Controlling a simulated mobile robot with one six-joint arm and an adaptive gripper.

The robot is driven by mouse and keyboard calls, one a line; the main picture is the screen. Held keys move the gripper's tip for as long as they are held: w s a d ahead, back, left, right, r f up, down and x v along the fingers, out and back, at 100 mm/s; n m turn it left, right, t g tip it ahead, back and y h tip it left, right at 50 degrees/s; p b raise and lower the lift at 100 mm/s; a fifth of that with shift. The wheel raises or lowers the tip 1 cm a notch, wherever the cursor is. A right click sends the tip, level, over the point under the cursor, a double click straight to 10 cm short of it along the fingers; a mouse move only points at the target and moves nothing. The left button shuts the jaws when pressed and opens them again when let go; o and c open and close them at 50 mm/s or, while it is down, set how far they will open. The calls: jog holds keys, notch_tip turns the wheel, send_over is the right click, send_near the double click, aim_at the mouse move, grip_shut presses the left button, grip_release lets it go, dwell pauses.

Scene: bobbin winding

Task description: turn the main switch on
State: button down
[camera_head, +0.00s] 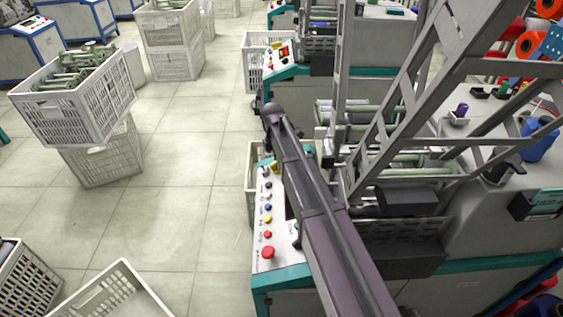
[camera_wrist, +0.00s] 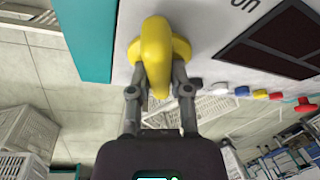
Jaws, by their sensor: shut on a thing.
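The main switch (camera_wrist: 155,42) is a yellow rotary knob with a round base and a raised grip bar, on the machine's light control panel. In the wrist view my gripper (camera_wrist: 157,78) has its two grey fingers on either side of the bar, shut on it. Part of the printed word "on" shows on the panel to the right of the knob. In the head view a bit of yellow (camera_head: 271,166) shows at the far end of the panel beside my arm. My arm hides most of the gripper there.
The control panel (camera_head: 262,230) carries a row of coloured buttons, with a large red one (camera_head: 268,252) at the near end. A dark display (camera_wrist: 270,45) lies beside the knob in the wrist view. A metal frame (camera_head: 400,110) rises right of my arm. Crates (camera_head: 100,160) stand left; floor between is clear.

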jog(key=m, duration=0.1)
jog(key=m+t, duration=0.1)
jog(key=m, duration=0.1)
jog(key=m+t, duration=0.1)
jog(key=m, duration=0.1)
jog(key=shift+s+a+y, duration=0.2)
jog(key=shift+s+y, duration=0.05)
jog(key=shift+y, duration=0.05)
jog(key=m+t, duration=0.1)
jog(key=m, duration=0.2)
jog(key=shift+a, duration=0.1)
jog(key=shift+w+m+t, duration=0.1)
jog(key=shift+m+t, duration=0.4)
jog(key=shift+m, duration=0.4)
jog(key=c, duration=0.6)
grip_release()
jog(key=shift+h, duration=0.4)
jog(key=shift+o, duration=0.2)
jog(key=shift+d+r, duration=0.1)
jog(key=shift+d, duration=0.1)
